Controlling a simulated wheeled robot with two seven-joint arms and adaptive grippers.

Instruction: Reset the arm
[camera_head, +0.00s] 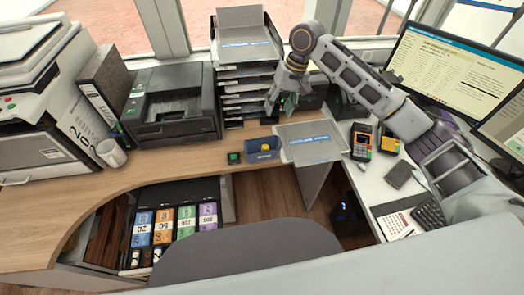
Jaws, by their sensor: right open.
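My right arm reaches in from the right side of the head view, across the right-hand counter. Its gripper (283,100) points down in front of the stacked paper trays (246,60), above the back of the wooden counter (180,166). The gripper is open, and I see nothing held in it. Its fingers are small and dark against the trays. My left gripper is not in view.
A printer (172,102) and white mug (111,153) stand left. Card terminals (361,141), a calculator (430,214) and monitors (450,68) are right. An open drawer (228,199) sits below.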

